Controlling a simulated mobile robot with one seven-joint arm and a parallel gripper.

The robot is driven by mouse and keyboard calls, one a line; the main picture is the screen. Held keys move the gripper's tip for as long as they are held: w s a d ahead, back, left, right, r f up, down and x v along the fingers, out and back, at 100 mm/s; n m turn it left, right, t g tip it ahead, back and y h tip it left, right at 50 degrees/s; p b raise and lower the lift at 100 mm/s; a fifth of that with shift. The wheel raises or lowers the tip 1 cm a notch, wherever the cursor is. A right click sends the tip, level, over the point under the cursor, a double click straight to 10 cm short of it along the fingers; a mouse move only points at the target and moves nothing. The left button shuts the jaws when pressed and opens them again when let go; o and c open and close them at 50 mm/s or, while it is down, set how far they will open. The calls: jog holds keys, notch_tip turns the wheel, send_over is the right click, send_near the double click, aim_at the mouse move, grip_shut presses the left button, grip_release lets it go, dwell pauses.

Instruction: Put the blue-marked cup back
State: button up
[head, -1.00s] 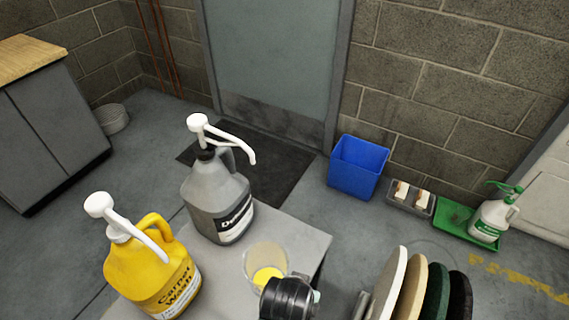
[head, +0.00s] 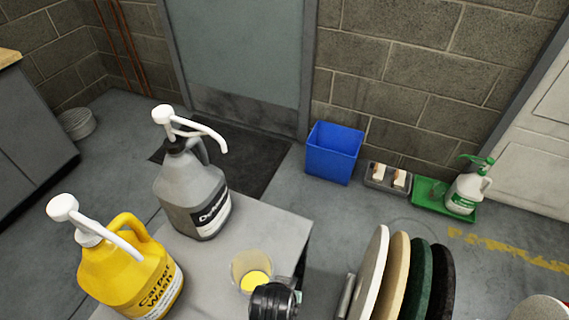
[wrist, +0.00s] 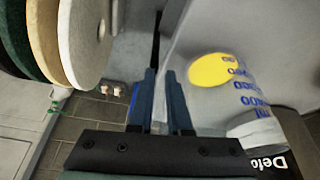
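The blue-marked cup (head: 243,268) is clear, with yellow liquid at its bottom. In the head view it is over the grey table top, right of the two pump bottles. In the wrist view the cup (wrist: 262,98) shows blue markings on its right side and the yellow disc of liquid. My gripper (wrist: 160,76) has its fingers close together at the cup's left edge, seemingly pinching the wall. The fingertips are hidden in the head view by my dark wrist at the cup's lower right. Whether the cup's base touches the table is unclear.
A yellow Carpet Wash bottle (head: 125,270) and a grey bottle (head: 185,185) with white pumps stand on the table (head: 275,225). Upright round pads (head: 375,270) stand to the right. A blue bin (head: 334,155), a grey tray (head: 376,184) and a green tray (head: 430,190) are along the wall.

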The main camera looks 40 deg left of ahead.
jog(key=o, duration=0.4)
jog(key=p+v, duration=0.3)
jog(key=v, duration=0.9)
jog(key=shift+r, duration=0.2)
jog(key=shift+w, duration=0.1)
